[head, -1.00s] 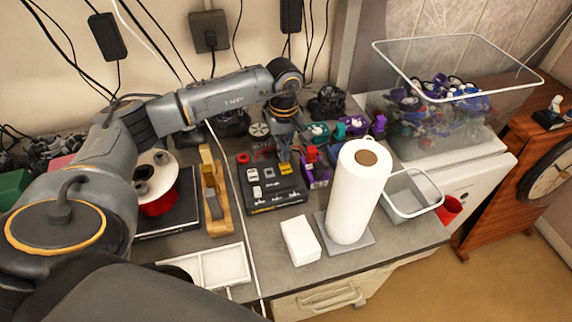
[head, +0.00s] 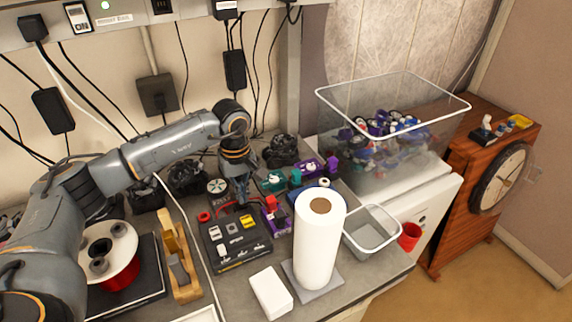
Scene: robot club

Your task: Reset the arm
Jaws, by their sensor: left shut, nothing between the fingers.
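My left arm comes in from the left and reaches over the workbench, bent down at the wrist. My left gripper (head: 242,192) points down behind the black switch box (head: 236,237), close to its back edge. Its fingers look closed, with nothing seen between them. It is small and dark against the clutter, so I cannot tell whether it touches the box or the red parts beside it. My right gripper is not in view.
A paper towel roll (head: 318,245) stands right of the box, with a white block (head: 271,293) before it. A grey bin (head: 371,232) and red cup (head: 409,237) are at the right edge. A wooden tool (head: 180,262) and red-white spool (head: 110,255) lie left. A clear tub (head: 390,165) is behind.

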